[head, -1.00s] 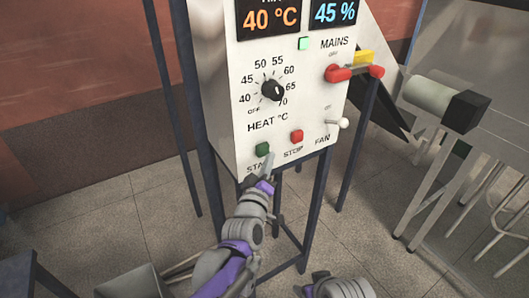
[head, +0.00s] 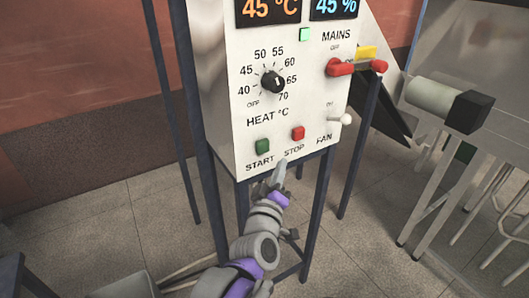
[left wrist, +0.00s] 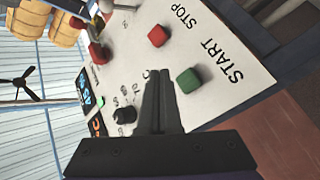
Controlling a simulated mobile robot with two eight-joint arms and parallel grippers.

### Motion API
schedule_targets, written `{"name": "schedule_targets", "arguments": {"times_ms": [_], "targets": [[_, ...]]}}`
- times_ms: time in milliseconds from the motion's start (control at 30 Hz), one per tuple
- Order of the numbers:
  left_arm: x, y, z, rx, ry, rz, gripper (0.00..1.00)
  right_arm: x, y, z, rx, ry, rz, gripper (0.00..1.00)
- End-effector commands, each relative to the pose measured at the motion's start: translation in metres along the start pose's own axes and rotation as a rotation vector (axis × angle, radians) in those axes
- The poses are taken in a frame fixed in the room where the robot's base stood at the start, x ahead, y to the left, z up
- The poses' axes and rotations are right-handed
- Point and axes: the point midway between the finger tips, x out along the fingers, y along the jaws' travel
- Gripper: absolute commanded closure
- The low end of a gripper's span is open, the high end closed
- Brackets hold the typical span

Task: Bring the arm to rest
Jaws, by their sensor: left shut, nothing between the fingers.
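My left gripper (head: 280,172) is shut and empty, just below the lower edge of the white control panel (head: 240,60) in the head view. Its closed fingers also show in the left wrist view (left wrist: 160,90), apart from the buttons as far as I can tell. The green START button (head: 263,146) is up and left of the fingertips, and the red STOP button (head: 298,133) is above them. In the left wrist view the green button (left wrist: 189,80) lies just right of the fingers. My right gripper is not in view.
The panel carries a heat knob (head: 272,82), a red mains switch (head: 340,68) and a white fan toggle (head: 346,119). Dark frame legs (head: 318,205) stand under it. A steel table frame (head: 440,200) stands at the right. The floor between is clear.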

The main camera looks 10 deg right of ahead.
Motion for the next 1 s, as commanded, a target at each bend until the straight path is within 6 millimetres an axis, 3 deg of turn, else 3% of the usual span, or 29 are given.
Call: {"name": "schedule_targets", "arguments": {"times_ms": [533,667,767,1000], "targets": [[0.0,0.0,-0.001,0.003,-0.001,-0.001,1.0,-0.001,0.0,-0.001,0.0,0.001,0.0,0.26],[-0.013,-0.017,-0.008,0.056,-0.046,-0.035,1.0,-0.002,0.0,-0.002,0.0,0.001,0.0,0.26],[-0.044,-0.051,-0.017,0.159,-0.144,-0.111,1.0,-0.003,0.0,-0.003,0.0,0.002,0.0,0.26],[-0.181,-0.17,-0.021,0.416,-0.489,-0.434,1.0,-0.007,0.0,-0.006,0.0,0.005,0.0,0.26]]}}
